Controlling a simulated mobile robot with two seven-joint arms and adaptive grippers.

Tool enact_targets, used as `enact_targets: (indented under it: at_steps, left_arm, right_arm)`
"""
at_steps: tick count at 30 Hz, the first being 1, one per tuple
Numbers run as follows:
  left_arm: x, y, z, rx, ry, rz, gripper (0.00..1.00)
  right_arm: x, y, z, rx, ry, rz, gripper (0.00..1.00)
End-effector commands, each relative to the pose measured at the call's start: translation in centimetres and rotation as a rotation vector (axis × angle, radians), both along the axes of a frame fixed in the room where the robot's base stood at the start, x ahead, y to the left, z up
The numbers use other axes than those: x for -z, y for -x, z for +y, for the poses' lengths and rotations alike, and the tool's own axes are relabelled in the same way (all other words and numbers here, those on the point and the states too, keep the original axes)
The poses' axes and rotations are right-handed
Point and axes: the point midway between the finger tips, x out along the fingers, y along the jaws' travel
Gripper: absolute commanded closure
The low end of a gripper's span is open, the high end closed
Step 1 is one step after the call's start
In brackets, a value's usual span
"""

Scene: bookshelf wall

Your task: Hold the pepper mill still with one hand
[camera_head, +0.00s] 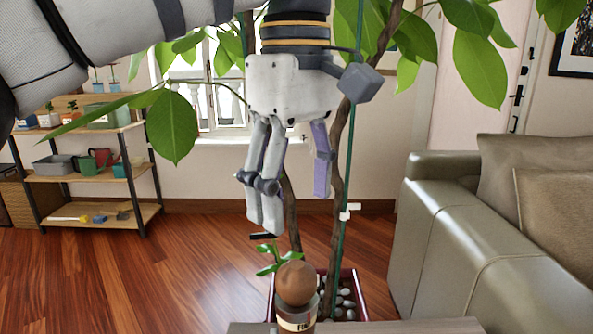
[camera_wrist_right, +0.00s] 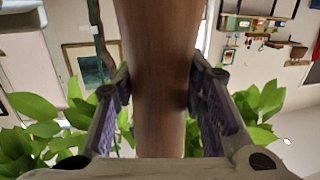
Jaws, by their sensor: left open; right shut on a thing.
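The pepper mill shows in the right wrist view as a long brown wooden body (camera_wrist_right: 155,75) running between the fingers of my right gripper (camera_wrist_right: 158,90). That gripper is shut on it. In the head view a rounded brown top (camera_head: 296,283), apparently the mill's, shows at the bottom centre, with a labelled grey part just under it; its lower end is cut off by the frame. My left gripper (camera_head: 293,208) hangs above this top, fingers pointing down, open and empty, apart from it. My right gripper is outside the head view.
A strip of table edge (camera_head: 400,327) shows at the bottom. Behind it stands a plant in a dark red pot (camera_head: 362,308) with pebbles; its stems and leaves (camera_head: 172,128) surround my left gripper. A grey sofa (camera_head: 440,220) is right, a shelf (camera_head: 85,172) left. Open wooden floor lies between.

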Motion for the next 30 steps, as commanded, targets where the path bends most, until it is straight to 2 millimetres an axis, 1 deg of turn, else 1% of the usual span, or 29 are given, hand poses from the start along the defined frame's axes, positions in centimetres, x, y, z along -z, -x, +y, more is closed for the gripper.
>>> enact_targets:
  at_steps: [1,2,3,4,12,14,17,21,24,27,30]
  left_arm:
    - [0.0,0.0,0.0,0.000,0.000,0.000,0.36]
    - [0.0,0.0,0.0,0.000,0.000,0.000,0.36]
    - [0.0,0.0,0.0,0.000,0.000,0.000,0.36]
    - [0.0,0.0,0.0,0.000,0.000,0.000,0.36]
    - [0.0,0.0,0.0,0.000,0.000,0.000,0.36]
    - [0.0,0.0,0.0,0.000,0.000,0.000,0.36]
    - [0.0,0.0,0.0,0.000,0.000,0.000,0.36]
    - [0.0,0.0,0.0,0.000,0.000,0.000,0.36]
    - [0.0,0.0,0.0,0.000,0.000,0.000,0.36]
    - [0.0,0.0,0.0,0.000,0.000,0.000,0.36]
    - [0.0,0.0,0.0,-0.002,-0.001,-0.001,0.36]
  right_arm:
    - [0.2,0.0,-0.1,0.002,0.005,0.004,0.57]
    - [0.2,0.0,-0.1,0.002,0.005,0.004,0.51]
    - [0.2,0.0,-0.1,0.002,0.004,0.003,0.42]
    - [0.2,0.0,-0.1,0.002,0.004,0.003,0.39]
    - [0.0,0.0,0.0,0.000,0.001,0.000,0.39]
    - [0.0,0.4,0.0,-0.001,0.001,0.000,0.39]
    - [-0.1,2.2,-0.3,-0.004,0.001,0.001,0.39]
    - [-0.3,6.1,-1.0,-0.006,0.001,0.003,0.39]
    - [-0.4,8.6,-1.6,-0.005,-0.001,0.003,0.39]
    - [-0.4,10.4,-2.1,-0.001,-0.001,0.006,0.39]
    - [-0.4,11.5,-2.3,-0.001,0.001,0.005,0.39]
